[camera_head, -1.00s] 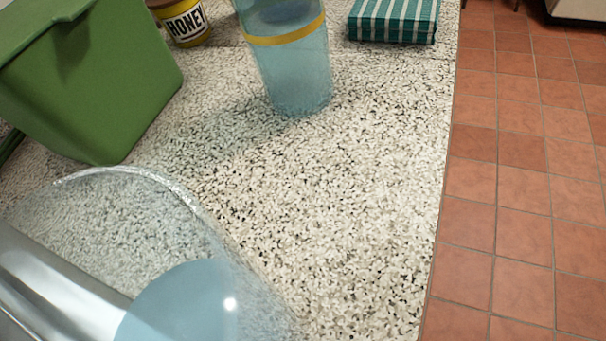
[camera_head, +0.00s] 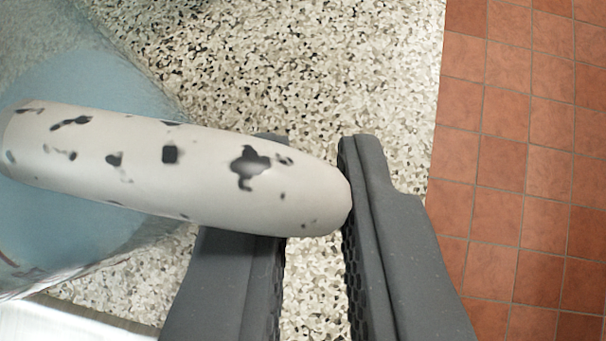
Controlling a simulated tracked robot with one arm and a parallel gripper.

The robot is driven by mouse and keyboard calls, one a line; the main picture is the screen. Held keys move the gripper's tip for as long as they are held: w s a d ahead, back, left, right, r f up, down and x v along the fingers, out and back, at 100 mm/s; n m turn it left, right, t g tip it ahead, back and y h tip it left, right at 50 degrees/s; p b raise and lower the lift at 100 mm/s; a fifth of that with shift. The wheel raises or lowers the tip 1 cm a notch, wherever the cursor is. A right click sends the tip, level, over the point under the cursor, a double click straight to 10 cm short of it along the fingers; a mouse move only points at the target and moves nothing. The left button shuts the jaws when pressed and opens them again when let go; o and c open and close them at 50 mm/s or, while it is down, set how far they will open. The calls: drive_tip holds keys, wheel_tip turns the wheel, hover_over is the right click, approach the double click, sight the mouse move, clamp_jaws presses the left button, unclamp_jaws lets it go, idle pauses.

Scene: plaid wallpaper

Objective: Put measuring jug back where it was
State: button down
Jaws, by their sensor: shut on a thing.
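The measuring jug (camera_head: 60,70) is a clear vessel with pale blue in it, at the left of the view and cut off by the edge. A thick pale bar with dark specks (camera_head: 170,165), which looks like its handle, runs right from it. My gripper (camera_head: 312,148) has two dark grey fingers that point up the picture. The bar crosses over the left finger and its rounded end meets the inner side of the right finger. The gripper is shut on it. The jug's base is not clearly seen, so I cannot tell whether it touches the counter.
A speckled black-and-white counter (camera_head: 330,60) fills the middle and is bare beyond the fingers. Its right edge runs down the picture, with red tiled floor (camera_head: 530,150) past it. A white surface (camera_head: 70,322) shows at the lower left.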

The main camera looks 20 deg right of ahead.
drive_tip(key=shift+f, duration=0.85)
drive_tip(key=shift+f, duration=0.1)
drive_tip(key=c, duration=1.5)
unclamp_jaws()
drive_tip(key=shift+o, duration=0.2)
drive_tip(key=v, duration=1.2)
drive_tip(key=shift+b, duration=0.35)
